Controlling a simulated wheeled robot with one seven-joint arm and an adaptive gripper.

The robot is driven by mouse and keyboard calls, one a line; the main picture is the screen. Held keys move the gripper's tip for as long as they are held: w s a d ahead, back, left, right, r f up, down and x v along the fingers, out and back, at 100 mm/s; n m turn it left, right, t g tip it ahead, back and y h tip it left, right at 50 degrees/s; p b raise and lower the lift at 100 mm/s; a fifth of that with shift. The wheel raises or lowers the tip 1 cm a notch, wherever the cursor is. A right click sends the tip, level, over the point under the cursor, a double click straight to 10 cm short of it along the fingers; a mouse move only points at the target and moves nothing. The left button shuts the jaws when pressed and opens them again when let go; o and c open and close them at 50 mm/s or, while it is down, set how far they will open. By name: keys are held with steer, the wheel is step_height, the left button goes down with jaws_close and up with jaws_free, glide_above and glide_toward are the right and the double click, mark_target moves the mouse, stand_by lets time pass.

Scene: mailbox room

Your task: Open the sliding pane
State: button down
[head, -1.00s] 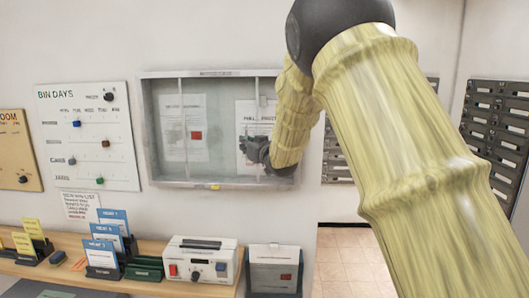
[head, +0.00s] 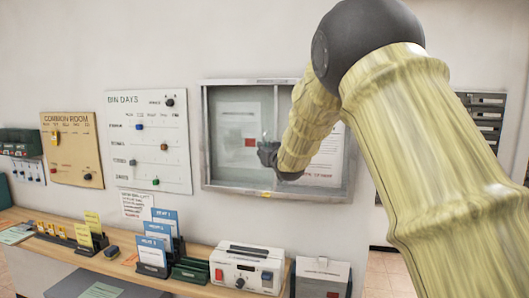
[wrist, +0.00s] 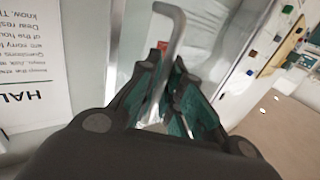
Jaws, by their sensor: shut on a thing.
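The wall-mounted glass notice cabinet (head: 205,135) has a grey metal frame and a sliding pane (head: 225,120). My gripper (head: 266,152) is at the cabinet's front, left of its middle, with my arm crossing the right half. In the wrist view, my gripper (wrist: 162,80) is shut on a grey bent bar handle (wrist: 172,35), whose upper end stands out beyond the fingers. A vertical pane edge (head: 276,115) shows just above the gripper. A white notice (head: 325,165) shows in the right part, partly hidden by my arm; it also shows upside down in the wrist view (wrist: 35,75).
A wooden shelf (head: 120,262) below holds card stands, a white device (head: 245,268) with a red switch, and a grey box (head: 322,280). Left of the cabinet hang a bin days board (head: 150,115) and a common room board (head: 72,165). Metal mailboxes (head: 485,115) stand at right.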

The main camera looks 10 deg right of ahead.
steer(key=shift+r, duration=0.1)
steer(key=c, duration=1.6)
jaws_free()
steer(key=shift+o, duration=0.2)
steer(key=s+d, duration=0.2)
steer(key=s, duration=0.9)
steer(key=shift+s, duration=0.4)
